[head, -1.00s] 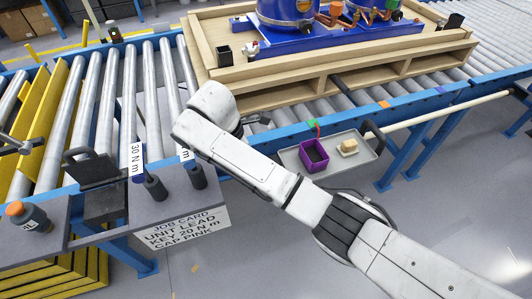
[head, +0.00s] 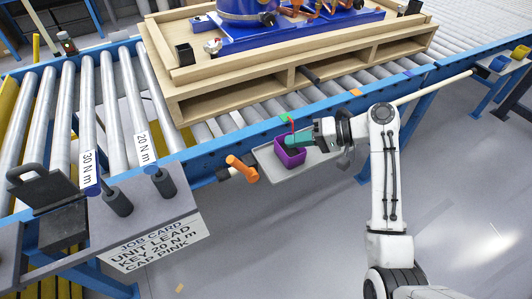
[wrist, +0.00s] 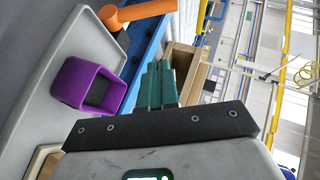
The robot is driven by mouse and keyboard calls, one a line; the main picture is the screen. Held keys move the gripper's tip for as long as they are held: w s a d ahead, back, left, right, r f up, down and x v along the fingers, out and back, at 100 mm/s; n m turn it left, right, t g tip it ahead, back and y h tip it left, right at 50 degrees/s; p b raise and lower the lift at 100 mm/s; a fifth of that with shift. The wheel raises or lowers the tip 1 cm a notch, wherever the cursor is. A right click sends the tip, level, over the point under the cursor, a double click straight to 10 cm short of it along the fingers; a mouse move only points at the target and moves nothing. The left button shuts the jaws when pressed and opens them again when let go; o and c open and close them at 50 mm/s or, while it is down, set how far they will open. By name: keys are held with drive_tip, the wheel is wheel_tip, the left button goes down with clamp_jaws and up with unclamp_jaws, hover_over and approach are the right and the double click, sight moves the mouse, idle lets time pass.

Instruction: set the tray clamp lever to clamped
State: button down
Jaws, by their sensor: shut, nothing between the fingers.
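An orange handle (head: 242,168) on a dark and white mount juts from the blue conveyor rail, just left of the grey tray (head: 268,164). It looks like the clamp lever, but I cannot read its setting. It also shows in the wrist view as an orange bar (wrist: 138,13), ahead and to the left of the fingers. My gripper (head: 290,141) has teal fingers, shut and empty, over the purple open box (head: 290,157) on the tray. In the wrist view the fingers (wrist: 157,70) lie close together, apart from the orange bar.
A thin red piece (head: 291,126) stands at the rail beside my fingers. A wooden pallet (head: 215,105) with blue machinery sits on the rollers behind. Two tool handles (head: 118,201) stand in the job-card shelf at left. Floor in front of the tray is clear.

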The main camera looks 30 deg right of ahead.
sight(237, 167)
drive_tip(key=x, duration=0.4)
drive_tip(key=s+p+x, duration=0.1)
drive_tip(key=x, duration=0.2)
drive_tip(key=s+a+p+x, duration=0.1)
drive_tip(key=x, duration=0.3)
drive_tip(key=shift+w+a+f, duration=0.25)
drive_tip(key=shift+a+f, duration=0.1)
drive_tip(key=shift+f, duration=0.05)
drive_tip(key=shift+a+f, duration=0.3)
drive_tip(key=shift+a, duration=0.15)
drive_tip(key=shift+a+p, duration=0.1)
drive_tip(key=shift+p, duration=0.2)
drive_tip(key=shift+s+a+r+n+h+p, duration=0.15)
drive_tip(key=shift+a+n+h+p, duration=0.15)
drive_tip(key=shift+a+h+p, duration=0.3)
drive_tip(key=shift+a+f, duration=0.35)
drive_tip(key=shift+a, duration=0.45)
drive_tip(key=shift+a+f, duration=0.35)
drive_tip(key=shift+a, duration=0.6)
